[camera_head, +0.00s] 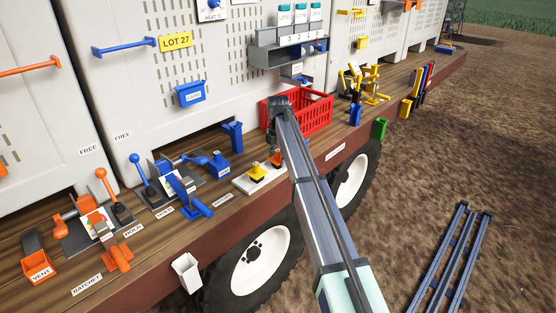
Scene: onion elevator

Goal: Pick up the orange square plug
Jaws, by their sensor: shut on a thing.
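The orange square plug (277,161) shows as a small orange patch under my gripper (274,155). It is over or on the right end of the pale board (242,184), and I cannot tell whether it touches the board. My gripper points down and is shut on the plug. My own arm comes from the lower right and hides the board's right end and part of the plug. A yellow plug (257,173) stands on the same board, to the left of my gripper.
A red crate (312,117) stands close behind my gripper. Blue clamp-like fixtures (180,187) lie to the left on the wooden deck. A grey shelf (278,56) with teal-topped containers hangs above. The deck's front edge drops to wheels and soil.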

